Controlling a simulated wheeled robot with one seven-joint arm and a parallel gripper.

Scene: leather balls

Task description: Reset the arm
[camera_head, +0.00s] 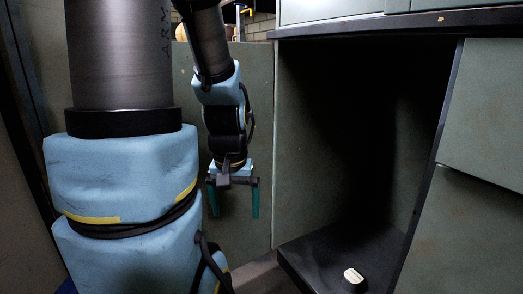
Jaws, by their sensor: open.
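My gripper (234,200) hangs at the end of my arm, pointing down, left of the dark opening of a cabinet. Its two teal fingers are spread apart with nothing between them. My blue-padded arm fills the left of the view and bends over at the top, so it hides part of what lies behind it.
An open cabinet compartment (293,150) stands right of my gripper, its inside mostly dark. A small whitish object (353,275) lies on its floor. Grey-green panels (485,115) flank the right side. An open door panel (262,100) stands behind my gripper.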

